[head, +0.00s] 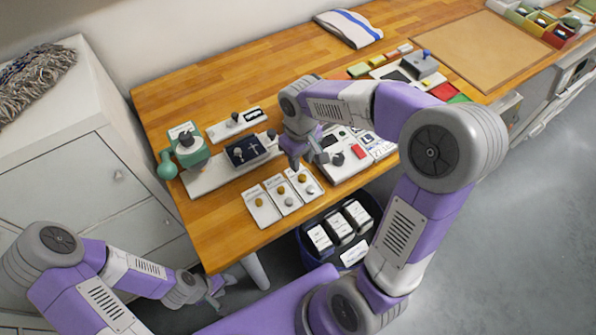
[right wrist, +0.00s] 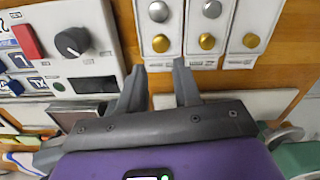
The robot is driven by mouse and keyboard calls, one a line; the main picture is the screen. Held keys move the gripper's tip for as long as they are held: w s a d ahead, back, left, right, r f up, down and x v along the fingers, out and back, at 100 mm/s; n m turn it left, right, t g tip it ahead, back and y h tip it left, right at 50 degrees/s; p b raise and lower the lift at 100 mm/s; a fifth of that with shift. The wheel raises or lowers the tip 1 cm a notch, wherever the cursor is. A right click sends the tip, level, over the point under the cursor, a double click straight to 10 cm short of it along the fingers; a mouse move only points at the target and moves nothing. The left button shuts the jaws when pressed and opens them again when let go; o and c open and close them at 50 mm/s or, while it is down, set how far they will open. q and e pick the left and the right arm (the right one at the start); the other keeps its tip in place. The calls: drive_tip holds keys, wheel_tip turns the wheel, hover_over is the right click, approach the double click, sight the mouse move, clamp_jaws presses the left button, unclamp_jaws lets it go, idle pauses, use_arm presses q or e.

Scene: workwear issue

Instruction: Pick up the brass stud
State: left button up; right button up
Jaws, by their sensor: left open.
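Three white cards lie side by side near the table's front edge. The left card (head: 264,212) bears one brass stud (head: 259,201). The other two each bear a brass stud (head: 280,189) (head: 302,177) and a silver stud (head: 289,201) (head: 311,189). In the right wrist view the brass studs (right wrist: 160,43) (right wrist: 207,41) (right wrist: 250,40) line up just beyond my fingertips. My right gripper (right wrist: 158,68) is open and empty, its gap facing the end card at the picture's left. My left gripper (head: 216,288) is open and empty, low beside the table's front.
A panel with a black knob (right wrist: 72,42) and red block (right wrist: 28,42) lies beside the cards. A dark box (head: 245,149) and green device (head: 190,142) stand behind them. A dark bin (head: 312,262) with white-labelled packs sits below the table edge.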

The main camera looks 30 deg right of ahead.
sight(302, 177)
drive_tip(key=f+b, duration=0.1)
drive_tip(key=f, duration=0.2)
drive_tip(key=s+f, duration=0.1)
drive_tip(key=f, duration=0.1)
drive_tip(key=shift+f+b, duration=0.35)
drive_tip(key=shift+f, duration=0.05)
clamp_jaws()
